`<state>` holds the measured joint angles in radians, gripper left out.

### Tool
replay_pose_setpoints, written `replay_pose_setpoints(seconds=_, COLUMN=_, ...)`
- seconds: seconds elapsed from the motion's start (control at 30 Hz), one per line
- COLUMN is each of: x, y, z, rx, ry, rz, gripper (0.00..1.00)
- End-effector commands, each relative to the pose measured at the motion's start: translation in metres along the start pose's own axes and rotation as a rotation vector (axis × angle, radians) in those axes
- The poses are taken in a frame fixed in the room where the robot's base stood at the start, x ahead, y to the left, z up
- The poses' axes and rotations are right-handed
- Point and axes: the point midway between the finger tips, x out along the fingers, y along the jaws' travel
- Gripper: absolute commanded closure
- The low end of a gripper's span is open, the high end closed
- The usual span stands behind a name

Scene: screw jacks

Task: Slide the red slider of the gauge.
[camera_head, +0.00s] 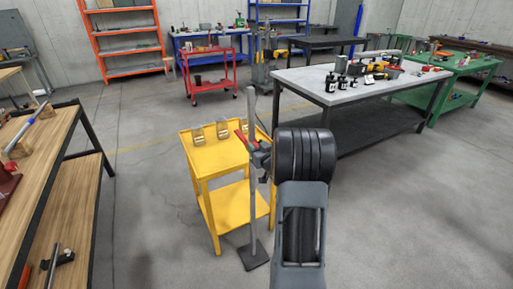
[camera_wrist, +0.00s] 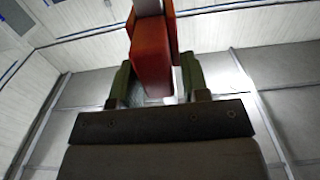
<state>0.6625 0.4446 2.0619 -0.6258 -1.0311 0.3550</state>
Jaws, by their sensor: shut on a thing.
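The gauge is a grey upright post (camera_head: 252,180) on a dark square foot (camera_head: 253,257) that stands on the floor. Its red slider (camera_head: 243,141) sits partway up the post, above the height of the yellow cart top. My gripper (camera_head: 264,150) reaches the slider from the right. In the wrist view the red slider (camera_wrist: 151,55) lies between the two green-padded fingers of my gripper (camera_wrist: 158,85), which is shut on it. A short pale piece of the post (camera_wrist: 148,6) shows at the top edge of the wrist view. The fingers hide part of the slider.
A yellow cart (camera_head: 215,155) with several small clear-and-brass items on top stands just behind and left of the post. A grey-topped table (camera_head: 330,85) stands right, a wooden workbench (camera_head: 40,150) left. Floor around the foot is mostly clear.

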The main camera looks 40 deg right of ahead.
Motion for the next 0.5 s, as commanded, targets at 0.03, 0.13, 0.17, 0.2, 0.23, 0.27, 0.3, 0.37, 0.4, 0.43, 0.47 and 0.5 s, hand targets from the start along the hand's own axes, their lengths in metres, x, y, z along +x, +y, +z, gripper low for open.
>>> replay_pose_setpoints(seconds=0.03, x=0.000, y=0.000, z=-0.008, rx=-0.001, ry=0.002, rz=0.000, gripper=1.00)
replay_pose_setpoints(seconds=0.13, x=0.000, y=0.000, z=-0.028, rx=-0.003, ry=0.005, rz=0.000, gripper=1.00)
replay_pose_setpoints(seconds=0.17, x=0.000, y=0.000, z=-0.035, rx=-0.003, ry=0.006, rz=0.000, gripper=1.00)
replay_pose_setpoints(seconds=0.2, x=0.000, y=0.000, z=-0.046, rx=-0.002, ry=0.006, rz=0.001, gripper=1.00)
replay_pose_setpoints(seconds=0.23, x=0.000, y=0.000, z=-0.054, rx=-0.003, ry=0.007, rz=0.001, gripper=1.00)
replay_pose_setpoints(seconds=0.27, x=0.000, y=0.000, z=-0.063, rx=-0.004, ry=0.008, rz=0.000, gripper=1.00)
replay_pose_setpoints(seconds=0.3, x=0.000, y=0.000, z=-0.074, rx=-0.003, ry=0.007, rz=0.000, gripper=1.00)
replay_pose_setpoints(seconds=0.37, x=0.000, y=0.000, z=-0.091, rx=-0.004, ry=0.008, rz=0.000, gripper=1.00)
replay_pose_setpoints(seconds=0.4, x=0.000, y=0.000, z=-0.101, rx=-0.003, ry=0.008, rz=0.000, gripper=1.00)
replay_pose_setpoints(seconds=0.43, x=0.000, y=0.000, z=-0.109, rx=-0.003, ry=0.008, rz=0.001, gripper=1.00)
replay_pose_setpoints(seconds=0.47, x=0.000, y=0.000, z=-0.117, rx=-0.004, ry=0.008, rz=0.000, gripper=1.00)
replay_pose_setpoints(seconds=0.5, x=0.000, y=0.000, z=-0.126, rx=-0.004, ry=0.008, rz=0.000, gripper=1.00)
